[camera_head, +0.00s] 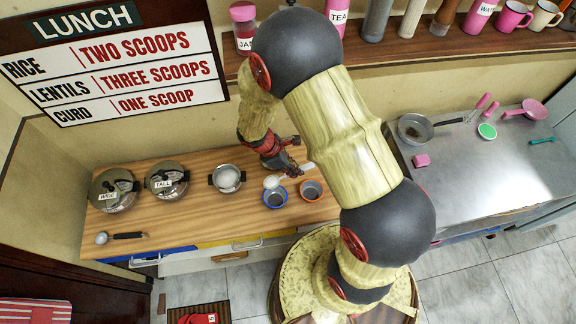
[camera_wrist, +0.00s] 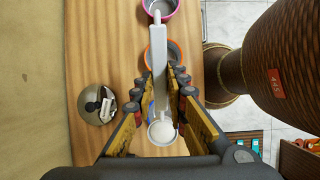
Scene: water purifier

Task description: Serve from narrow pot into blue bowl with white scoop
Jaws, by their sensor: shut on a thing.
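The white scoop (camera_head: 271,182) is in my gripper (camera_head: 288,167), which is shut on its handle. In the wrist view, the scoop (camera_wrist: 160,50) runs between the fingers of my gripper (camera_wrist: 162,78), and its head holds white food. The blue bowl (camera_head: 275,201) stands on the counter just below the scoop head in the head view; only a sliver of blue rim shows in the wrist view. The open pot (camera_head: 227,179), left of the blue bowl, has white contents; no label on it is readable, and it looks like the narrow pot.
An orange bowl (camera_head: 311,190) stands right of the blue bowl; a pink bowl (camera_wrist: 158,8) lies beyond it. Lidded WIDE (camera_head: 114,191) and TALL (camera_head: 166,181) pots stand left. A black-handled ladle (camera_head: 120,236) lies at front left. A labelled lid (camera_wrist: 98,104) lies near the wall.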

